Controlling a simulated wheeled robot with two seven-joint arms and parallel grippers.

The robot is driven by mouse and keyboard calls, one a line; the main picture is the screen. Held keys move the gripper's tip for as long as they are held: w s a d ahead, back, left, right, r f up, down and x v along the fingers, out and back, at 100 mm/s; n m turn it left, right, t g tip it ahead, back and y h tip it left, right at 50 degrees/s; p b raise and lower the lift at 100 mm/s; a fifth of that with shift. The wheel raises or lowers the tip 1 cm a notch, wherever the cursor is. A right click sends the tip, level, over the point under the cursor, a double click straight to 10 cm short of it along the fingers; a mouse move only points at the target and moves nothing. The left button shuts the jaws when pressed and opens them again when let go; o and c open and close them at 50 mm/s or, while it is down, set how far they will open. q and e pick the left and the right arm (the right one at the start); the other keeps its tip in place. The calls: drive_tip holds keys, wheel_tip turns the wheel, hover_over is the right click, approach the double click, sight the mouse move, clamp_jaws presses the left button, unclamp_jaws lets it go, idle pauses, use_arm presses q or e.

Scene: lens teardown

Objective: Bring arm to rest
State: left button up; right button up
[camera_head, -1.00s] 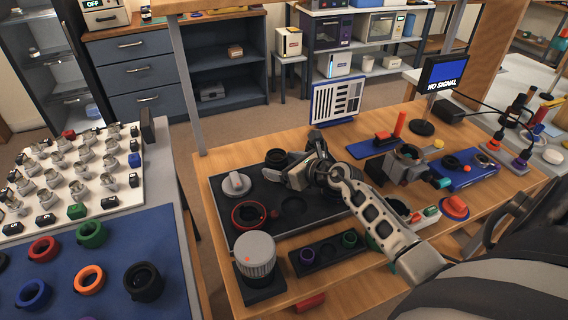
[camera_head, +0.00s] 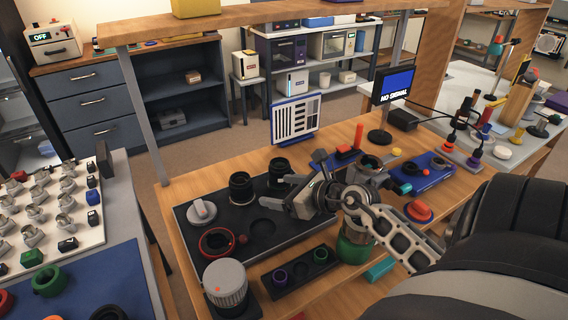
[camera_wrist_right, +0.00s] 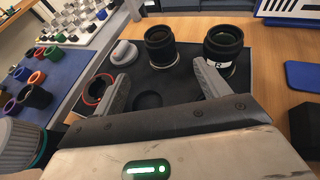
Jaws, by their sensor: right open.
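My right gripper (camera_head: 281,193) is open and empty above the right part of the black tray (camera_head: 262,248) on the wooden bench. In the right wrist view its two fingers (camera_wrist_right: 160,92) are spread wide, with nothing between them but the tray surface beyond. Two black lens barrels stand on the tray's far side: one at left (camera_head: 241,187) and one at right (camera_head: 279,171). They also show in the wrist view, left (camera_wrist_right: 161,47) and right (camera_wrist_right: 222,46). My right arm comes in from the right. My left gripper does not show.
On the tray are a grey knob piece (camera_head: 201,211) and a red ring (camera_head: 216,242). A grey ribbed cylinder (camera_head: 226,283) stands at the front left. A small dark holder (camera_head: 299,272) lies in front. A monitor (camera_head: 394,86) and a striped chart (camera_head: 296,119) stand behind.

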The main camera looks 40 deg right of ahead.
sight(249, 187)
drive_tip(key=shift+s+r, duration=0.1)
drive_tip(key=shift+s, duration=0.2)
drive_tip(key=shift+w, duration=0.15)
drive_tip(key=x, duration=1.2)
drive_tip(key=shift+f, duration=0.4)
drive_tip(key=shift+s+r+p, duration=0.15)
drive_tip(key=shift+r, duration=0.9)
drive_tip(key=shift+s+r+p, duration=0.1)
drive_tip(key=shift+r+p, duration=0.05)
drive_tip(key=shift+r, duration=0.85)
